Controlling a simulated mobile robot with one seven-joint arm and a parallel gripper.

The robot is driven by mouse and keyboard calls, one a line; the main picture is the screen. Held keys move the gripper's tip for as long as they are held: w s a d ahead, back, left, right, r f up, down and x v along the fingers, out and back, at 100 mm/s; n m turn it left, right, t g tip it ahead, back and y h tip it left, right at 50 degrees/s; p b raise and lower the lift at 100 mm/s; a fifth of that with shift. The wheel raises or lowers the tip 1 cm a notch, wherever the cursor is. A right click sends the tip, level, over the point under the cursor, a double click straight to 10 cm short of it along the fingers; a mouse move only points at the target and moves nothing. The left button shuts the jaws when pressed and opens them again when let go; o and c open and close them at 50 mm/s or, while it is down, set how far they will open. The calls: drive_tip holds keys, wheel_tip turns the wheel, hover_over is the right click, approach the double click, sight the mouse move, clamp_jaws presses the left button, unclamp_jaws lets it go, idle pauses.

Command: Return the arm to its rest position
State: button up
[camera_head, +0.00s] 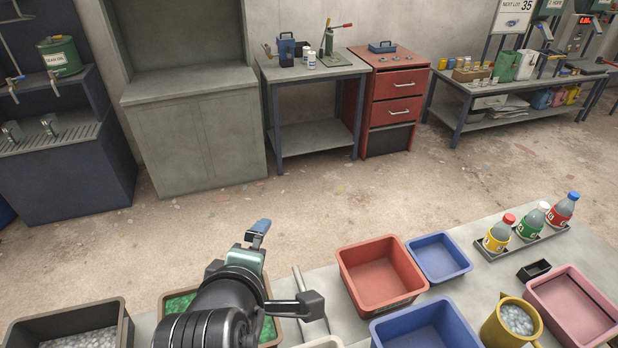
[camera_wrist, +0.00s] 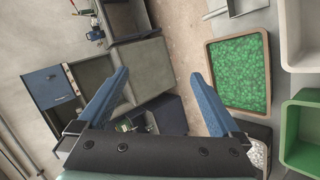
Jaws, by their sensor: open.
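My gripper (camera_head: 259,231) is raised above the near workbench in the head view, at the lower middle of the picture. In the wrist view, its two blue fingers (camera_wrist: 160,100) stand wide apart with nothing between them. My dark arm reaches up from the bottom edge and hides part of a tray of green granules (camera_head: 180,303) below it. That tray also shows whole in the wrist view (camera_wrist: 238,72), right of the fingers.
On the near bench stand a red bin (camera_head: 345,262), blue bins (camera_head: 438,237), a pink bin (camera_head: 530,290), a yellow mug (camera_head: 493,330) and a rack of three bottles (camera_head: 528,243). A grey granule tray (camera_head: 121,330) is at lower left. Open floor (camera_head: 200,225) separates the bench from back-wall furniture.

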drive_tip(key=w+d+r+m+t+b, duration=0.25)
drive_tip(key=r+m+t, duration=0.35)
drive_tip(key=r, duration=0.7)
drive_tip(key=s+d+r+m+t, duration=0.1)
drive_tip(key=s+r+m+t, duration=0.2)
drive_tip(key=r, duration=0.5)
drive_tip(key=s+d+r+m+t+b, duration=0.1)
drive_tip(key=s+d+r+m+t, duration=0.1)
drive_tip(key=r, duration=0.6)
drive_tip(key=s+d+r+m+t+b, duration=0.1)
drive_tip(key=s+r+m+t, duration=0.3)
drive_tip(key=r, duration=0.4)
drive_tip(key=shift+s+d+r+m+t, duration=0.3)
drive_tip(key=shift+s+d+t, duration=0.35)
drive_tip(key=shift+s+t, duration=0.2)
